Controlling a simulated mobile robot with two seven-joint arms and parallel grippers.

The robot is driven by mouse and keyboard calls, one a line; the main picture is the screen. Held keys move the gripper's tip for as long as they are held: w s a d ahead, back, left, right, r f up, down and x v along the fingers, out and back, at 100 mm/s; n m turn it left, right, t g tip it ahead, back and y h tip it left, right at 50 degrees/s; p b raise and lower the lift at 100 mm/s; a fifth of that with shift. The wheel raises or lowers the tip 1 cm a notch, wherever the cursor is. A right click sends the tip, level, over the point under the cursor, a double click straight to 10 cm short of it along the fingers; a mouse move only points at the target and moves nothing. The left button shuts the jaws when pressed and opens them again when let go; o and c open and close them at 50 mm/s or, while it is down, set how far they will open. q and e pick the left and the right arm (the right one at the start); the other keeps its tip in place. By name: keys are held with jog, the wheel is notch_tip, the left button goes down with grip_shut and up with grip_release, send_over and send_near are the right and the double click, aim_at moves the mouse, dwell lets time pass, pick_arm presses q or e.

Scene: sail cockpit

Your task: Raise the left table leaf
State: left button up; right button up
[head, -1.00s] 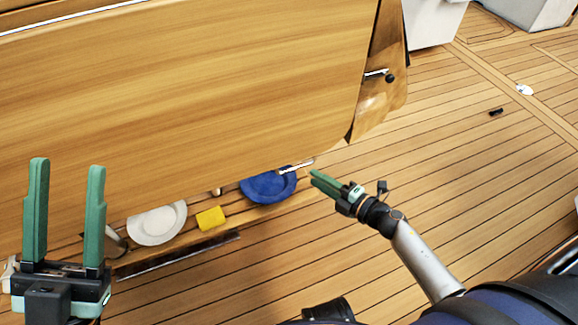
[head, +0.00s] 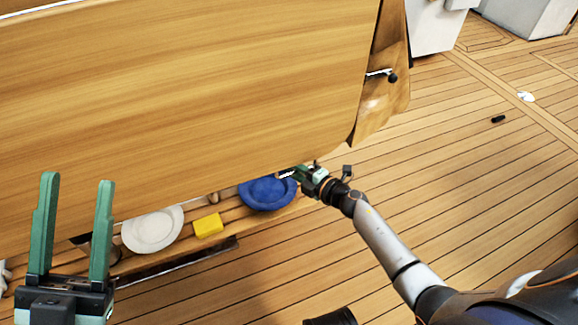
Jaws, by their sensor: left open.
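A large wooden table leaf (head: 190,100) fills the upper left of the head view, its rounded lower corner towards the right. I cannot tell its exact tilt. A small metal fitting (head: 286,174) shows at its lower edge near that corner. My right gripper (head: 300,172) is at this edge, its green fingers overlapping the fitting in the picture. I cannot tell whether they touch or grip it. My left gripper (head: 78,180) stands upright at the lower left, open and empty, with the leaf behind its fingers.
Below the leaf's edge lie a white round item (head: 153,230), a yellow block (head: 208,225) and a blue round item (head: 268,193) on a wooden ledge. A wooden end panel with a metal latch (head: 380,73) is at the right. The plank deck (head: 470,180) is mostly clear.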

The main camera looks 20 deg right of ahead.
grip_shut()
dwell(1.3)
